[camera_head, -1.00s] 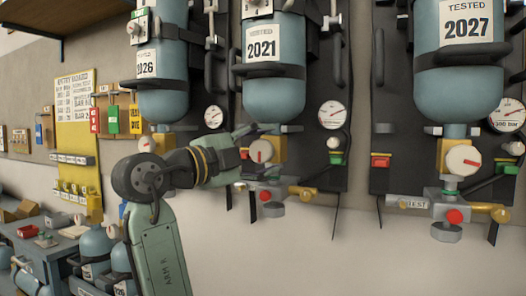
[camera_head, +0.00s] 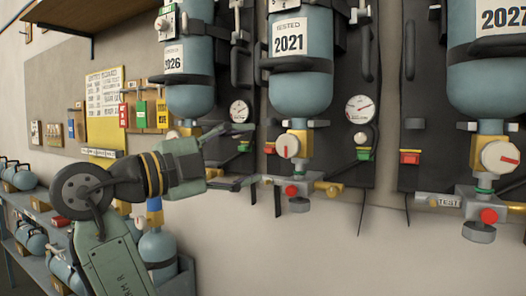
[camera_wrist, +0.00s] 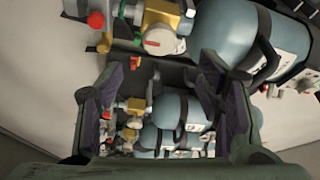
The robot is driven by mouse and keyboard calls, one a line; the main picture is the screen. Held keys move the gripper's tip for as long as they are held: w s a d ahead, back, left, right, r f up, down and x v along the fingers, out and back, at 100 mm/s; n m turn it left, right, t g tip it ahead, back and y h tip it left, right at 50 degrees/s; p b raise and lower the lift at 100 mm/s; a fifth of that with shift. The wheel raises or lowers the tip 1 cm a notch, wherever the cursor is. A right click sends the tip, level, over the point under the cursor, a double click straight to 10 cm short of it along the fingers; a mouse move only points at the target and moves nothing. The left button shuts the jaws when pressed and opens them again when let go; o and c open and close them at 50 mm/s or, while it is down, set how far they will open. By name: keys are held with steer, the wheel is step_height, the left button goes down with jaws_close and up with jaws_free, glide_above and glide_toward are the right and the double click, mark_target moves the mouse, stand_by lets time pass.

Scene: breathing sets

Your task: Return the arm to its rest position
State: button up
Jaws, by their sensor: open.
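My arm (camera_head: 108,262) reaches up from the bottom left in the head view. My gripper (camera_head: 250,155) points right, its fingers spread and nothing visible held between them. It is left of the round valve knob (camera_head: 288,147) under the cylinder labelled 2021 (camera_head: 300,92), with a gap between. In the wrist view the two dark fingers of my gripper (camera_wrist: 165,88) stand wide apart. Past them show a knob with a red mark (camera_wrist: 158,41) and blue cylinders (camera_wrist: 178,108).
Pressure gauges (camera_head: 360,109) sit on the dark backplates. A yellow entry board (camera_head: 106,105) is on the left wall. A shelf with cylinders (camera_head: 32,240) stands low left. The wall below the sets is bare.

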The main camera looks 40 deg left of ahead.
steer(key=shift+s, duration=0.4)
steer(key=shift+a, duration=0.1)
